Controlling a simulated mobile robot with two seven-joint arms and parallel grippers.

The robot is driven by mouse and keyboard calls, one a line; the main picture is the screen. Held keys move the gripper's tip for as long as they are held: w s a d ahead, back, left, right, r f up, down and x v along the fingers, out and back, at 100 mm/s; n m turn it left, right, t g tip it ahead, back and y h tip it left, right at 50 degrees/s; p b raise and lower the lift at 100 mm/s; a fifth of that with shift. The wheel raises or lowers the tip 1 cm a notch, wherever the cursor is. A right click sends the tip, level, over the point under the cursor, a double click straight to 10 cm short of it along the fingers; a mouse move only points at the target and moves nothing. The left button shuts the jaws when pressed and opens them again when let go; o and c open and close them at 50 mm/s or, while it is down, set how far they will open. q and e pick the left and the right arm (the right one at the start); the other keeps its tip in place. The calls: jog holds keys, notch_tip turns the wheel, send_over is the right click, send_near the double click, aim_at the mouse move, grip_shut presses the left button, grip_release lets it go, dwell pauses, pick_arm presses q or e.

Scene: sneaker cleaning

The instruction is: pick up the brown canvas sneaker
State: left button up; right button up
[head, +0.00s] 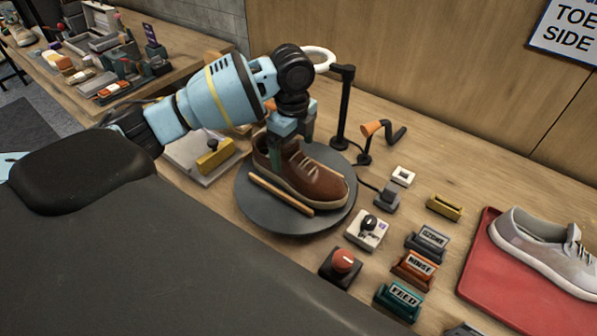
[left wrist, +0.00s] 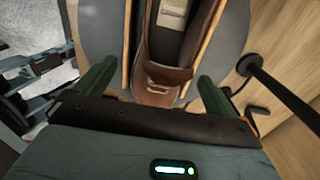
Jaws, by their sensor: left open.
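The brown canvas sneaker (head: 312,178) sits on a round dark turntable (head: 262,222), with its toe to the lower right in the head view. My left gripper (head: 290,135) is open above the heel end of the sneaker. In the left wrist view the sneaker's heel (left wrist: 166,78) lies between the two green fingers of my left gripper (left wrist: 155,90), with a gap on each side. The sneaker's toe is out of that view. My right gripper is not in view.
A wooden strip (head: 280,194) lies along the sneaker's near side. A black stand (head: 343,110) rises close behind the turntable. Control boxes, including a red-button one (head: 342,264), stand to the right. A grey sneaker (head: 545,246) rests on a red tray (head: 487,285).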

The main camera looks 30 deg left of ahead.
aim_at(298, 160)
pick_arm(q)
jog(key=f, duration=0.2)
jog(key=d+f, duration=0.1)
jog(key=shift+w+f, duration=0.2)
jog(key=shift+f, duration=0.2)
jog(key=shift+a+f, duration=0.1)
jog(key=shift+f, duration=0.5)
jog(key=shift+c, duration=0.2)
jog(key=c, duration=1.3)
jog(key=shift+c, duration=0.2)
jog(key=shift+r, duration=0.15)
